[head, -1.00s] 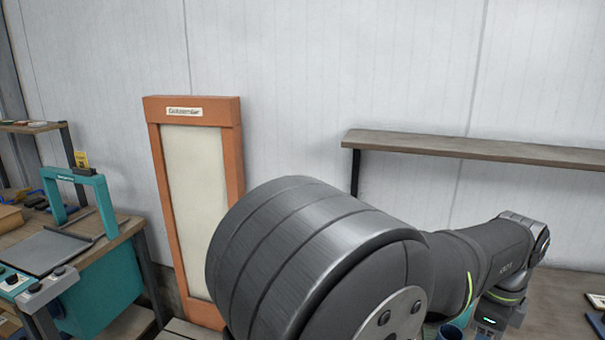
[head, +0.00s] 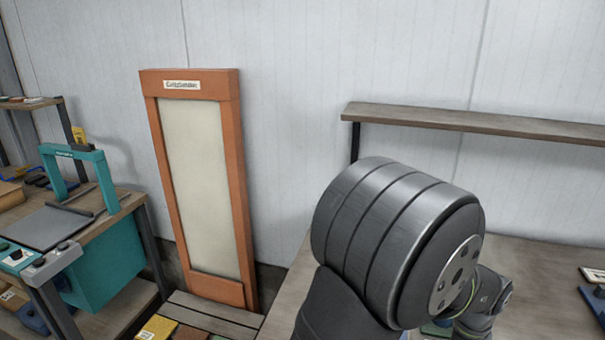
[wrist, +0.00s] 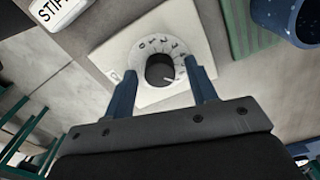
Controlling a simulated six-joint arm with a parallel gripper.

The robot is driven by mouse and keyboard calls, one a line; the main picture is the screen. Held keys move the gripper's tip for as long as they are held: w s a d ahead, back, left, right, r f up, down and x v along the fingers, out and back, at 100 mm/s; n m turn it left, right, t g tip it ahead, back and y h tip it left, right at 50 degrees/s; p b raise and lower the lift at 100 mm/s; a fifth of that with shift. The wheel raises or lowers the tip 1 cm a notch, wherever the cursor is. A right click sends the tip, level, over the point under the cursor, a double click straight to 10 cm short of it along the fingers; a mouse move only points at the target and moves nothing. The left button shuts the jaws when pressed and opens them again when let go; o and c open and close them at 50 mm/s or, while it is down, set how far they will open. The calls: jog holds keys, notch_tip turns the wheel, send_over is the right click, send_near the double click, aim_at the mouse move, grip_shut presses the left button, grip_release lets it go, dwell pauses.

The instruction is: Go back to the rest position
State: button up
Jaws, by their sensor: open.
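In the wrist view my gripper (wrist: 161,98) is open, its two blue fingers apart with nothing between them. Beyond the fingertips is a round dial with a black knob (wrist: 160,70) on a pale square plate (wrist: 196,38). I cannot tell how far the fingertips are from the knob. In the head view my arm fills the lower right, and my gripper is hidden there.
A blue speckled cup (wrist: 290,18) and a green ribbed mat (wrist: 240,32) lie near the dial. In the head view an orange-framed panel (head: 195,180) leans at the wall, with a shelf (head: 480,124) to its right.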

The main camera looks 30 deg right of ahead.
jog(key=n, duration=1.1)
jog(key=shift+n, duration=2.6)
